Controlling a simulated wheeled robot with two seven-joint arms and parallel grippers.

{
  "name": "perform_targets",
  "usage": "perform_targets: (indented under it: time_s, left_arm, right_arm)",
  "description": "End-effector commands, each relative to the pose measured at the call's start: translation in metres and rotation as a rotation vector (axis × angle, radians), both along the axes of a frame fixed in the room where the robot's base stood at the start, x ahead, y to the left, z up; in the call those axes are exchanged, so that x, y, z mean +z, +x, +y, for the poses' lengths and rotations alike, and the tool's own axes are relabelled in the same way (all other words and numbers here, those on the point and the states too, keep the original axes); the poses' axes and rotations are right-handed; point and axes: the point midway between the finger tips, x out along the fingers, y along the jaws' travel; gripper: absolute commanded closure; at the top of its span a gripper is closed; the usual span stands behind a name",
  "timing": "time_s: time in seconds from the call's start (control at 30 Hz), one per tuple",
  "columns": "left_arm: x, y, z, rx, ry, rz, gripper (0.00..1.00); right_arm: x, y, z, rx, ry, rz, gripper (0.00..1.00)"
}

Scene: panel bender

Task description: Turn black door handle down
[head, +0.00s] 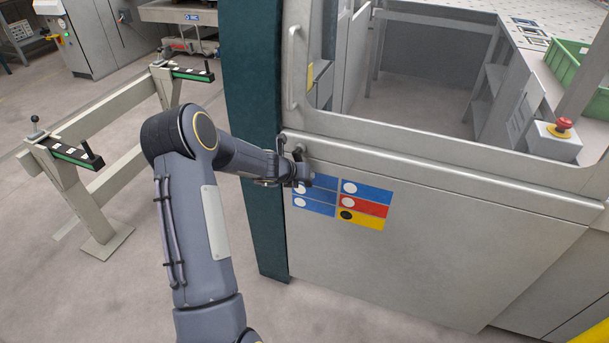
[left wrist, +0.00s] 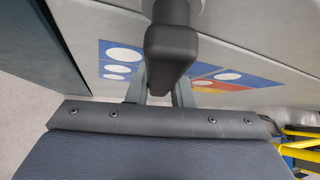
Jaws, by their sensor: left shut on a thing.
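The black door handle (left wrist: 171,50) shows large in the left wrist view, on a round light mount on the grey door (head: 420,265). In the head view the handle is small and mostly hidden by my gripper, just below the door's rail. My left gripper (head: 299,172) reaches it from the left and is shut on it. In the left wrist view its fingers (left wrist: 160,92) lie on either side of the handle's lower end. The handle's exact angle is hard to tell. My right gripper is not in view.
A vertical grab bar (head: 293,68) is above the handle, and a dark green post (head: 250,120) stands left of the door. Blue, red and yellow labels (head: 365,208) are below the handle. A red emergency button (head: 562,126) is at right. A beige stand (head: 105,110) is at left.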

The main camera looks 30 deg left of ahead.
Motion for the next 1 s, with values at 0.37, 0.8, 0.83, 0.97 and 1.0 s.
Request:
perform_targets:
  time_s: [0.37, 0.8, 0.83, 0.97, 1.0]
  left_arm:
    - [0.000, 0.000, 0.002, 0.001, 0.006, 0.001, 0.58]
    - [0.027, -0.028, 0.005, 0.001, 0.009, -0.001, 0.58]
    - [0.031, -0.032, 0.005, 0.000, 0.008, 0.000, 0.58]
    - [0.044, -0.047, 0.006, 0.001, 0.008, 0.000, 0.58]
    - [0.047, -0.051, 0.006, 0.002, 0.007, 0.000, 0.58]
  right_arm:
    - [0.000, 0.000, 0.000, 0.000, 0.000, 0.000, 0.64]
    - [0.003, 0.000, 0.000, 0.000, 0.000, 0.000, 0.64]
    - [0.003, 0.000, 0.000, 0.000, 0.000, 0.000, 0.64]
    - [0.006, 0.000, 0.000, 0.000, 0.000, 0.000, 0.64]
    - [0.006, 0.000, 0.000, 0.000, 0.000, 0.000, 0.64]
